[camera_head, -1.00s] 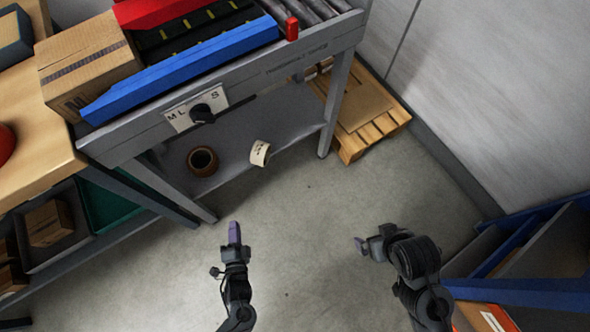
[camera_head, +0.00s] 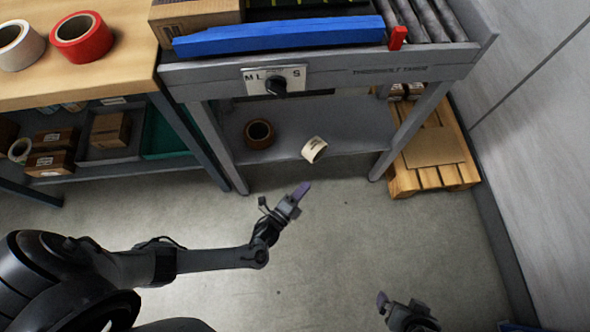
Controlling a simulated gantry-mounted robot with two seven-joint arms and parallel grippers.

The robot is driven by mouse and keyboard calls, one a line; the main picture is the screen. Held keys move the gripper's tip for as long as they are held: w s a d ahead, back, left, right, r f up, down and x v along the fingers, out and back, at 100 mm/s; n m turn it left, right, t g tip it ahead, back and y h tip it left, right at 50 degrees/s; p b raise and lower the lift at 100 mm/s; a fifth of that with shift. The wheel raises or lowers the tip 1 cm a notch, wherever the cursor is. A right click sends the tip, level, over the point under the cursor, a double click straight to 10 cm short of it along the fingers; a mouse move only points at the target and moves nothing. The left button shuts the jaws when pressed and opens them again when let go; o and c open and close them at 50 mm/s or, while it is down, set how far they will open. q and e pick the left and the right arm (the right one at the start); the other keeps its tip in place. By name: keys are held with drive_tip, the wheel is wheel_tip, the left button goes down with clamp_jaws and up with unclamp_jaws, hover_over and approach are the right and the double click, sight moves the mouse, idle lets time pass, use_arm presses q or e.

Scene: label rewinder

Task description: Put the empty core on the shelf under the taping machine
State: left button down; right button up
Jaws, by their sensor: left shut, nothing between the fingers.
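A short cream core (camera_head: 314,150) with dark print lies tilted on the grey shelf (camera_head: 355,140) under the taping machine (camera_head: 330,75), close to the shelf's front edge. A brown roll (camera_head: 259,134) with a dark hole sits left of it on the same shelf. My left gripper (camera_head: 301,190) is shut and empty, with its purple fingertips just in front of and below the core, apart from it. My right gripper (camera_head: 382,299) is at the bottom edge, partly cut off, over the floor; its jaws are too small to read.
A wooden pallet (camera_head: 403,182) with cardboard stands right of the machine's leg. A workbench (camera_head: 120,75) at the left holds a red roll (camera_head: 82,38) and a white roll (camera_head: 18,45), with boxes (camera_head: 110,130) below. The floor (camera_head: 340,230) in front is clear.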

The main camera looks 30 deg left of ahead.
sight(306, 155)
use_arm(q)
drive_tip(key=w+a+b, duration=0.2)
drive_tip(key=w, duration=0.4)
drive_tip(key=shift+w+b, duration=0.3)
drive_tip(key=shift+b, duration=0.05)
drive_tip(key=shift+a, duration=0.1)
drive_tip(key=w+a, duration=0.1)
drive_tip(key=w, duration=0.1)
drive_tip(key=w+a, duration=0.2)
drive_tip(key=shift+w+a, duration=0.15)
drive_tip(key=shift+a, duration=0.1)
drive_tip(key=shift+w+a, duration=0.3)
drive_tip(key=shift+w, duration=0.05)
drive_tip(key=shift+s+d, duration=0.2)
drive_tip(key=shift+s, duration=0.05)
